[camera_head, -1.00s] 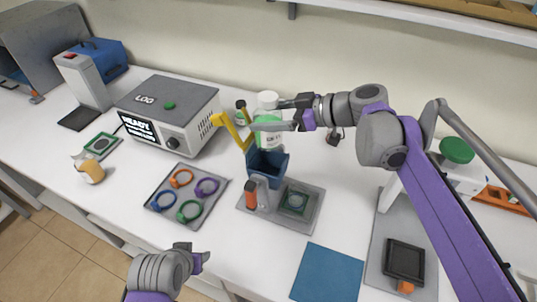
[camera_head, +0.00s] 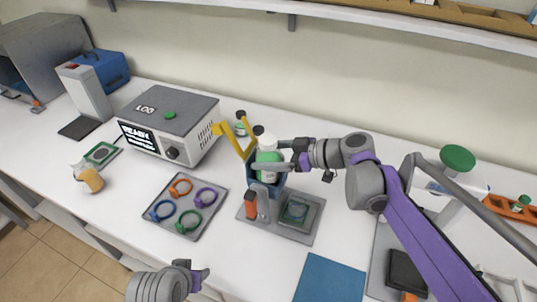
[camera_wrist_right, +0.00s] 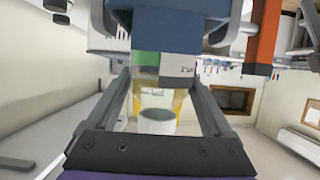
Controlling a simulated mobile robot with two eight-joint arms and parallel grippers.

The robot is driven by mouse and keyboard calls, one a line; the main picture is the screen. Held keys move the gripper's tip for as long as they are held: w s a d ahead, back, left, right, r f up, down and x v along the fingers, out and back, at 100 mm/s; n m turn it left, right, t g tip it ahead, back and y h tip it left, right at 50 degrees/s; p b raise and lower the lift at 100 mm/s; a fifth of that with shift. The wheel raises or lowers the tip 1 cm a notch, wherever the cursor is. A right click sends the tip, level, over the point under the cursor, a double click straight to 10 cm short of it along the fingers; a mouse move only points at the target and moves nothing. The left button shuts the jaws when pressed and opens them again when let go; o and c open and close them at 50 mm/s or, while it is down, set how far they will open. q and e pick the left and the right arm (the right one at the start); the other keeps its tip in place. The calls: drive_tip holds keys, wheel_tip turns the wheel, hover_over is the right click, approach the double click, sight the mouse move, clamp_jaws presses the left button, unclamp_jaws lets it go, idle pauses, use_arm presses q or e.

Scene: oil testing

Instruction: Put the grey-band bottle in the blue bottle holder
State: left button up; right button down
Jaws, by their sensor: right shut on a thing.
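A yellow bracket (camera_head: 232,137) stands just left of the bottle. A ring tray (camera_head: 184,226) lies left, a blue mat (camera_head: 330,279) in front. Small dark-capped bottles (camera_head: 241,127) stand behind.

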drive_tip(key=shift+f, duration=0.55)
unclamp_jaws()
drive_tip(key=shift+r, duration=0.55)
drive_tip(key=v, duration=1.2)
drive_tip(key=s+d+f+m+h, duration=0.1)
drive_tip(key=s+f+m+h, duration=0.2)
drive_tip(key=s+f, duration=0.2)
drive_tip(key=s+d+f+m+h, duration=0.1)
drive_tip(key=s+f+m+h, duration=0.2)
drive_tip(key=s+f, duration=0.3)
drive_tip(key=s+d+f+m+h, duration=0.2)
drive_tip(key=s+f+m+h, duration=0.1)
drive_tip(key=s+f+m, duration=0.1)
drive_tip(key=shift+s+f+m+h, duration=0.2)
drive_tip(key=shift+s+f, duration=0.2)
drive_tip(key=shift+f, duration=0.3)
drive_tip(key=shift+s+f+m+h, duration=0.2)
drive_tip(key=shift+s+f, duration=0.25)
drive_tip(key=shift+f, duration=0.2)
drive_tip(key=s+d+f+m+h, duration=0.2)
drive_tip(key=d+f, duration=0.1)
drive_tip(key=shift+s+d+m+t+h, duration=0.25)
drive_tip(key=shift+s+m+t+h, duration=0.05)
drive_tip(key=shift+s+m, duration=0.1)
